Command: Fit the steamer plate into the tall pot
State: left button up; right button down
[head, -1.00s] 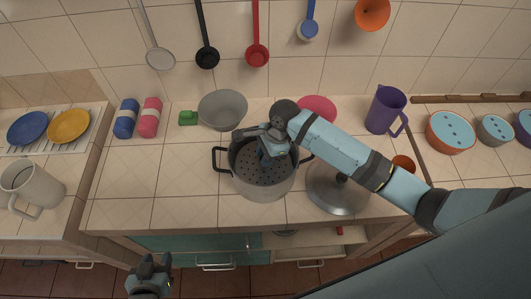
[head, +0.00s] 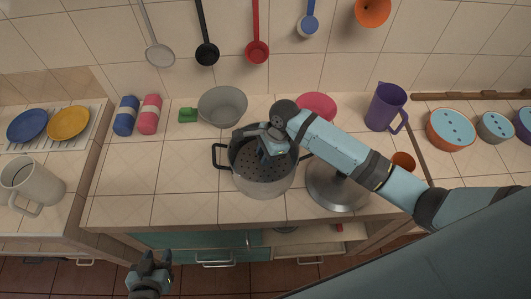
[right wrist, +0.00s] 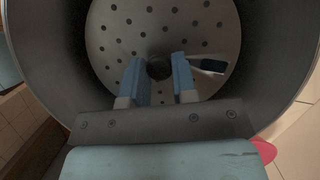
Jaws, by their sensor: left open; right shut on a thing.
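The tall pot (head: 264,190) is grey with dark side handles and stands on the middle of the counter. The steamer plate (head: 250,167) is a round grey disc with many holes. It lies inside the pot's walls and looks about level, but I cannot tell whether it rests on anything. My right gripper (head: 272,154) reaches down into the pot. In the right wrist view its fingers are shut on the dark knob at the middle of the steamer plate (right wrist: 118,42). My left gripper (head: 151,260) is open and empty, in front of the counter at the lower left.
A lid (head: 337,190) lies right of the pot. A grey bowl (head: 222,107), a green block (head: 188,115) and a pink item (head: 316,105) are behind. A purple pitcher (head: 386,108) and a small orange cup (head: 403,161) stand right. The counter left of the pot is clear.

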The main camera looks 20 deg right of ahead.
pick_arm(q)
jog(key=shift+f, duration=0.15)
pick_arm(e)
jog(key=shift+f, duration=1.4)
jog(key=c, duration=0.8)
grip_release()
jog(key=shift+c, duration=0.2)
pick_arm(q)
jog(key=shift+s+f+b, duration=0.1)
jog(key=shift+f+b, duration=0.1)
jog(key=shift+b, duration=0.45)
pick_arm(e)
jog(key=v, duration=1.3)
jog(key=shift+r, duration=0.4)
jog(key=shift+d, duration=0.1)
pick_arm(q)
jog(key=shift+w+r, duration=0.15)
jog(key=shift+w, duration=0.2)
